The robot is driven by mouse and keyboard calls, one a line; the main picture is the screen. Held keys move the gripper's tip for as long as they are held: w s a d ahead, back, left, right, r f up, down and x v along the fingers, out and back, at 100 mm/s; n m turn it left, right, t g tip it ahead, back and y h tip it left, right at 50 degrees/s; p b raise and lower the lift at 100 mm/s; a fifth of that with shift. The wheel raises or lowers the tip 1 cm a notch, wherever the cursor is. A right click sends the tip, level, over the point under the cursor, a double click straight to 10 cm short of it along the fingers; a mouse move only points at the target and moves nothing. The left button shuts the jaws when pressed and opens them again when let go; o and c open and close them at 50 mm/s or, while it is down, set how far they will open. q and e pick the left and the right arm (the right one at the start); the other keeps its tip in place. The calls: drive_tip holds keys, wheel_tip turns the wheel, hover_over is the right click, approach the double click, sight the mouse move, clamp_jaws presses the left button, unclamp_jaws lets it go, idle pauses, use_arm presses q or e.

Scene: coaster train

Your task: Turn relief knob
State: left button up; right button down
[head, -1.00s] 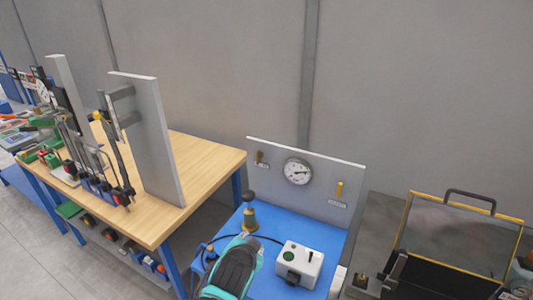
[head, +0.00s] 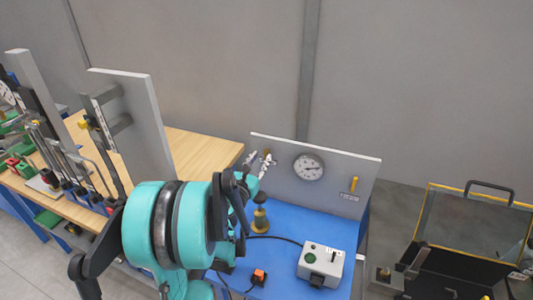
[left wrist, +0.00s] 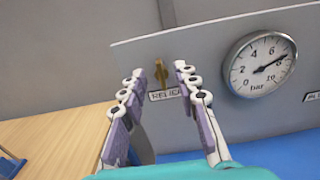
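The relief knob (left wrist: 161,73) is a small brass lever knob, standing upright on a grey panel (left wrist: 210,45) above a label reading RELIEF. In the left wrist view it shows between the fingertips of my left gripper (left wrist: 160,76), which is open, with one finger on each side. The fingers look apart from the knob, but the remaining distance is hard to judge. In the head view my left gripper (head: 260,163) is at the panel's left end and mostly hides the knob. My right gripper is not in view.
A round pressure gauge (head: 309,167) and a second yellow knob (head: 353,184) are on the panel to the right. A brass bell-shaped part (head: 260,218) and a grey box (head: 321,263) stand on the blue bench. A wooden table (head: 195,150) with a tall board stands left.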

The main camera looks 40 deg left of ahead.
sight(265, 152)
use_arm(q)
drive_tip(key=shift+x, duration=2.2)
drive_tip(key=shift+s, duration=0.1)
clamp_jaws()
